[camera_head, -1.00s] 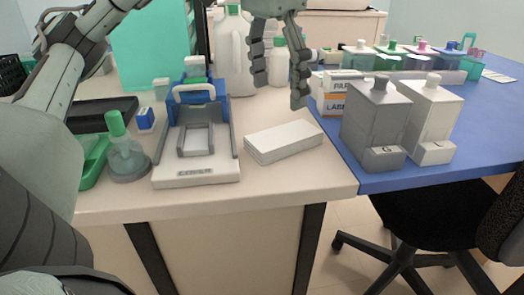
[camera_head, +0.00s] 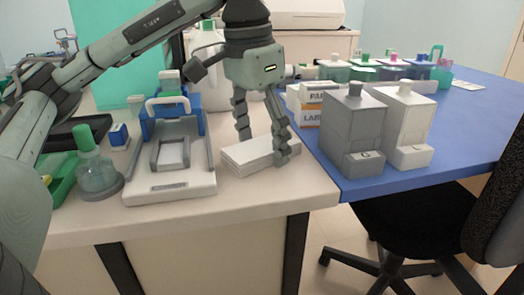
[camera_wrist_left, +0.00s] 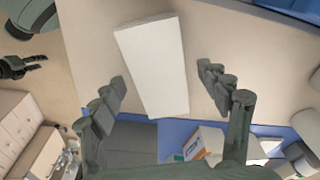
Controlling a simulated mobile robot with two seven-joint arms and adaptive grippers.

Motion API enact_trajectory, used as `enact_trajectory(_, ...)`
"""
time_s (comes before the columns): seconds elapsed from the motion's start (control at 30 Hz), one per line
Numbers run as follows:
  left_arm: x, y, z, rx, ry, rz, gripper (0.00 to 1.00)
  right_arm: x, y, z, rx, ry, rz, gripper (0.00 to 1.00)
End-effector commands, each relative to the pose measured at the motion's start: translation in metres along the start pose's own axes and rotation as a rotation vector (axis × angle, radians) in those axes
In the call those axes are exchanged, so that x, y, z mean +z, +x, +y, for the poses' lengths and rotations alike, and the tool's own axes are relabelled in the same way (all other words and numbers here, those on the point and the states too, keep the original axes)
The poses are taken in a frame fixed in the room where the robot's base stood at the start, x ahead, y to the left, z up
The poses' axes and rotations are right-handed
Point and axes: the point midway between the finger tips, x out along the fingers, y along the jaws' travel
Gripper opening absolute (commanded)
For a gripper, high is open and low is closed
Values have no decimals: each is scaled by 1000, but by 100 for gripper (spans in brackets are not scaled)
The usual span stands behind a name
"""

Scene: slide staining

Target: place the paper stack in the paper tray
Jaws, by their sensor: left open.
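The paper stack (camera_head: 250,154) is a flat white block on the beige counter, near its front edge. In the left wrist view the stack (camera_wrist_left: 152,65) lies between the fingers, slightly tilted. My left gripper (camera_head: 263,148) is open and points down at the stack, one finger behind it and the other at its right end. In the left wrist view the open fingers of this gripper (camera_wrist_left: 168,95) show gaps to the stack on both sides. I cannot tell which thing is the paper tray.
A labelled box (camera_head: 308,114), a grey container (camera_head: 352,130) and a white container (camera_head: 404,120) stand right, on the blue table (camera_head: 455,125).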

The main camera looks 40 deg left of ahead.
Motion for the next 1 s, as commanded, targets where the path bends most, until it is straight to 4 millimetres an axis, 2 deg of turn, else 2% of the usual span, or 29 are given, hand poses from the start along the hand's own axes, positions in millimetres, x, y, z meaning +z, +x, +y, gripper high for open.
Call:
enact_trajectory(0.07, 0, 0, 0, 0, 0, 0, 76, 0, 0, 0, 0, 0, 0, 40)
enact_trajectory(0.57, 0, -1, 0, 0, 0, 1, 14, 0, 0, 0, 0, -1, 1, 40)
enact_trajectory(0.83, -1, -3, 0, 1, 0, 1, 14, 0, 0, 0, 0, -1, 1, 40)
enact_trajectory(1.0, -3, -16, 1, 1, 1, 2, 14, 0, 0, 0, -1, -1, 1, 40)
